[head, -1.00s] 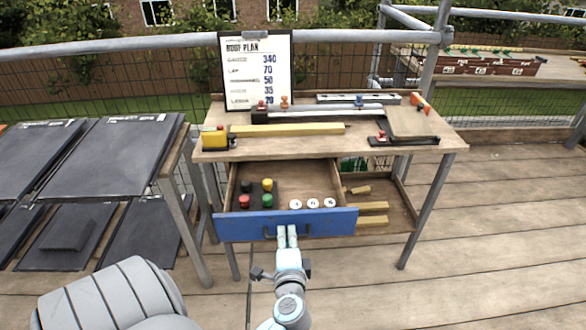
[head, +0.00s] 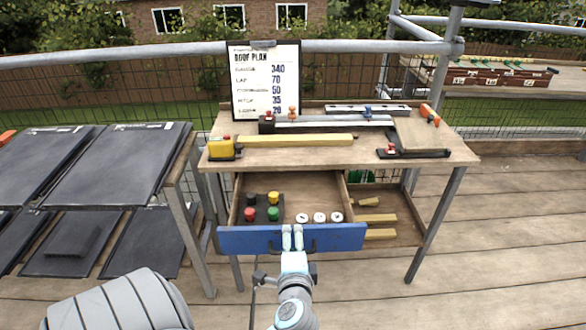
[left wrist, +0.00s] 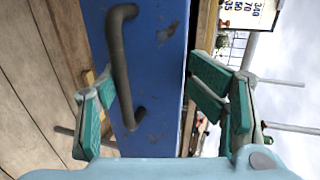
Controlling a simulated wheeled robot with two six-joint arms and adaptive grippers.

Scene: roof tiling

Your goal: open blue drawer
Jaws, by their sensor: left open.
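The blue drawer (head: 345,237) is pulled out from under the wooden workbench (head: 300,152). Its inside shows several coloured knobs and white round discs. My left gripper (head: 292,238) is at the middle of the blue front, over the handle area. In the left wrist view, the dark bar handle (left wrist: 122,65) stands on the scuffed blue front. The open green-padded fingers of my left gripper (left wrist: 160,108) lie on either side of the handle and front; I cannot tell whether they touch. My right gripper is not in view.
A roof plan board (head: 265,82) stands on the bench with tools and a yellow block (head: 222,149). An open shelf (head: 400,228) with wooden pieces lies right of the drawer. Dark slates (head: 110,165) lie on a rack at left. The deck at right is clear.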

